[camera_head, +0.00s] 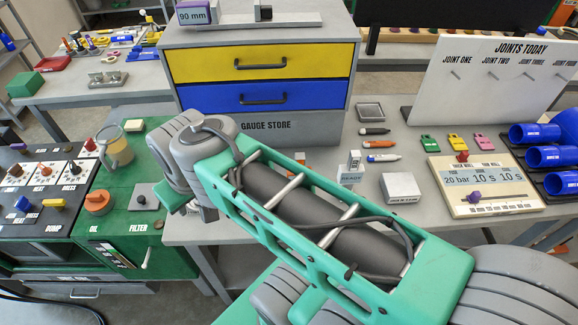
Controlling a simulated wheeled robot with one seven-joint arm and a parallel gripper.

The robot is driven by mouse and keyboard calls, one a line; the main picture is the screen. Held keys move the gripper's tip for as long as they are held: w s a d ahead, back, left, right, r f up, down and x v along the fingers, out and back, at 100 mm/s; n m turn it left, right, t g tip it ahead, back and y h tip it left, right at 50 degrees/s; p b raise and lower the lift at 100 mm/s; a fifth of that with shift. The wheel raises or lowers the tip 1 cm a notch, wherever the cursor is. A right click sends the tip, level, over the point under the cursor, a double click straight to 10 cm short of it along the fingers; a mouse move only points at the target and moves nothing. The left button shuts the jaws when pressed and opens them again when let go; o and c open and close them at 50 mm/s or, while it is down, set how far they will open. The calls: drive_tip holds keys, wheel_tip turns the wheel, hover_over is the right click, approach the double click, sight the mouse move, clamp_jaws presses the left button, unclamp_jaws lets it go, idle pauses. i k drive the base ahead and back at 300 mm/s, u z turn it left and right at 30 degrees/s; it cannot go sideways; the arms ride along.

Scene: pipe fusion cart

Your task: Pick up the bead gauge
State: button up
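No part is clearly readable as the bead gauge. A grey block marked "90 mm" (193,15) sits at the left end of a light bar (240,22) on top of the gauge store (262,128). A dark knob (263,12) stands on the same bar. The store's yellow drawer (215,66) and blue drawer (210,96) are shut, so their insides are hidden. My green and grey arm crosses the view from the lower right to the left of the store. My gripper does not show.
Markers (382,144), a small square tray (370,111) and a white box (401,188) lie right of the store. A "Joints today" board (492,85), a settings panel (480,190) and blue pipes (535,132) stand farther right. A green oil cart (112,225) is at left.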

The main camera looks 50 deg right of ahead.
sight(352, 172)
drive_tip(key=z, duration=1.65)
drive_tip(key=k, duration=0.4)
drive_tip(key=z, duration=0.35)
drive_tip(key=i, duration=0.45)
drive_tip(key=u, duration=2.4)
drive_tip(key=k, duration=1.2)
drive_tip(key=u, duration=0.8)
